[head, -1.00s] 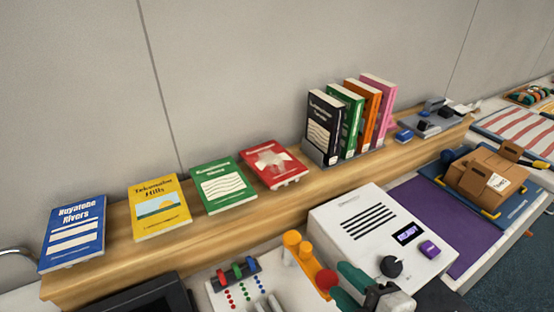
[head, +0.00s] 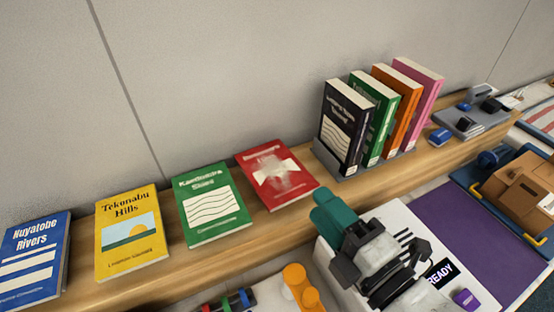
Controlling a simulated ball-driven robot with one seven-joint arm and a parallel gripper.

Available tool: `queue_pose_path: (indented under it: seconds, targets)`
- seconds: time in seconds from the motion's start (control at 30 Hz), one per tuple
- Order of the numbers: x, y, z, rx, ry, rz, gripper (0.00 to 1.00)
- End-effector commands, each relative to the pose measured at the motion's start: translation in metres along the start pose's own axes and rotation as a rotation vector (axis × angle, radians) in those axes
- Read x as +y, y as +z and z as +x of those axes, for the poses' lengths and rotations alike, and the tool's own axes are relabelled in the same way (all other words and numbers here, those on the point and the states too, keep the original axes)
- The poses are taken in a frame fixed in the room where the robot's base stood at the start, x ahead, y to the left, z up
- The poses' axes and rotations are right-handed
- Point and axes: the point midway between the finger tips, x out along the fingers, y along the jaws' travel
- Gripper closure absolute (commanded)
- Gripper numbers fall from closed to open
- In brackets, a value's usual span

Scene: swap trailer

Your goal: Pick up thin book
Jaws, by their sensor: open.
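Blue (head: 35,262), yellow (head: 132,232), green (head: 211,204) and red (head: 277,175) books lie face up in a row along a wooden shelf, apart from one another. Black (head: 345,127), upright green (head: 374,115), orange (head: 402,108) and pink (head: 424,92) books stand close together to their right. I cannot tell which one is meant by the thin book. My gripper (head: 328,209) has teal fingers and is open. In the picture it shows just below and right of the red book, apart from it and holding nothing visible.
A grey holder (head: 344,171) supports the standing books. In front of the shelf (head: 258,234) are a white box (head: 408,217) with a READY display, partly hidden by my arm, and an orange part (head: 298,282). A brown carton (head: 524,187) sits at right. A wall (head: 230,60) closes the back.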

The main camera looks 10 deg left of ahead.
Motion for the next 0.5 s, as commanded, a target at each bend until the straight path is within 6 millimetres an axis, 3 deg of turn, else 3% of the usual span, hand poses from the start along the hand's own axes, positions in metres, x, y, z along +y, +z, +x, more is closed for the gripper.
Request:
queue_pose_path:
  seconds: [0.4,0.5]
  targets:
    - [-0.077,0.000,-0.001,-0.001,-0.006,0.003,0.57]
    - [-0.071,0.000,0.012,-0.001,0.000,0.002,0.57]
